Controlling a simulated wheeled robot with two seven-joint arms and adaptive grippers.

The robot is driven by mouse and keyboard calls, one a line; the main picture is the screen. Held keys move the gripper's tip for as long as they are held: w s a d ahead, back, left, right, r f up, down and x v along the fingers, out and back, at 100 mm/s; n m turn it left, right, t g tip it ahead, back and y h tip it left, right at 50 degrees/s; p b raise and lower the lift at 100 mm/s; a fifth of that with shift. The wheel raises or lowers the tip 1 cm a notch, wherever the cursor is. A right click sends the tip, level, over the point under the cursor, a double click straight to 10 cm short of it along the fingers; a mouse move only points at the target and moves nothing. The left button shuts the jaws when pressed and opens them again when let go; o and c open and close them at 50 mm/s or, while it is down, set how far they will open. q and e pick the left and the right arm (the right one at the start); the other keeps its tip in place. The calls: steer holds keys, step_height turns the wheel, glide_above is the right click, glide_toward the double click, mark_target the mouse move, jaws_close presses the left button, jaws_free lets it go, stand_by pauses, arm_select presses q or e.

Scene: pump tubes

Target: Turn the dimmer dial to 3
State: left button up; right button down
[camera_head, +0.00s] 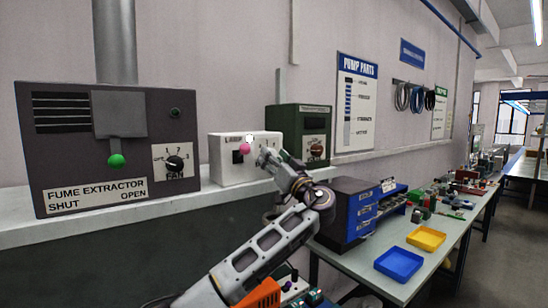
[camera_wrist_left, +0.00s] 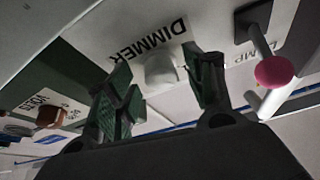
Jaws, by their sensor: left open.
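The dimmer dial (camera_wrist_left: 160,70) is a pale knob on a white panel beside the printed word DIMMER, in the left wrist view. My left gripper (camera_wrist_left: 158,62) is open, with one green-padded finger on each side of the dial. I cannot tell whether the pads touch it. The dial's pointer and any numbers are not readable. In the head view, my left gripper (camera_head: 266,157) is at the right part of the white lamp box (camera_head: 229,172) and hides the dial. My right gripper is not in view.
A pink-knobbed lever (camera_head: 244,149) sticks out just left of my gripper. A green box (camera_head: 297,117) with a dial stands to the right, and the grey fume extractor (camera_head: 90,185) to the left. Blue drawers (camera_head: 360,205) stand on the bench beyond my arm.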

arm_select(q)
steer(key=c, duration=1)
